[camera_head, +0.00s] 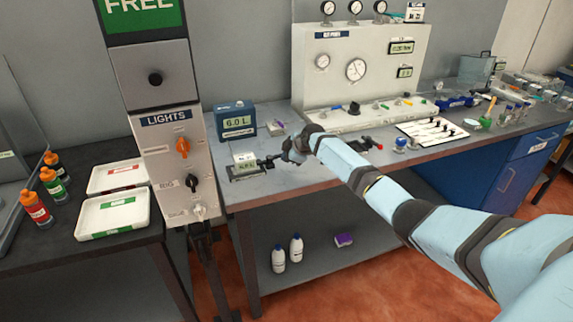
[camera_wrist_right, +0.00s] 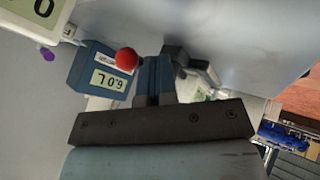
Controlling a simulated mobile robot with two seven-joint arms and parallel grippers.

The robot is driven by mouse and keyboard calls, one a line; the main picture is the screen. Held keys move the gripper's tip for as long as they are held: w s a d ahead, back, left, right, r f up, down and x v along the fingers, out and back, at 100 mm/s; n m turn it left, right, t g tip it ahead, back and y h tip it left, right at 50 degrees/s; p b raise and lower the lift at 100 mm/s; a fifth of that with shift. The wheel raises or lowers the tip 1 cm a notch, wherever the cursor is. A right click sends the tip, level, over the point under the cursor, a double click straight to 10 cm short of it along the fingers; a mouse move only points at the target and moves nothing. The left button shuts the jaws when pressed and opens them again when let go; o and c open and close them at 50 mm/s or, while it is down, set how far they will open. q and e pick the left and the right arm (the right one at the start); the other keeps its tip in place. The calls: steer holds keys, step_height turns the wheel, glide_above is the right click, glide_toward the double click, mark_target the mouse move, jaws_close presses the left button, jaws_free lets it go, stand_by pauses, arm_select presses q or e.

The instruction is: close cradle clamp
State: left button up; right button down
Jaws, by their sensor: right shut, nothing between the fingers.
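A small cradle-like device (camera_head: 246,174) stands on the grey bench in the head view, with a pale labelled block (camera_head: 245,159) on it. My right gripper (camera_head: 266,163) is shut and empty, just right of this device; I cannot tell whether it touches it. In the right wrist view its dark fingers (camera_wrist_right: 160,78) are together. A red ball knob (camera_wrist_right: 127,59) shows close to the fingers there, in front of a blue box reading 6.0 L. What the knob is fixed to is partly hidden, and I cannot tell the clamp's position. My left gripper is not in view.
The blue 6.0 L box (camera_head: 236,121) stands behind the cradle device. A gauge panel (camera_head: 360,75) stands at the back. A LIGHTS switch post (camera_head: 168,160) rises left of the device. My right arm hides part of the bench. A red-tipped device (camera_head: 368,144) lies further right.

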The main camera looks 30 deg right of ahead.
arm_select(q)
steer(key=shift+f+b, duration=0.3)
arm_select(e)
steer(key=shift+w+d+r, duration=0.1)
steer(key=shift+w+d, duration=0.1)
steer(key=shift+d, duration=0.1)
stand_by(0.3)
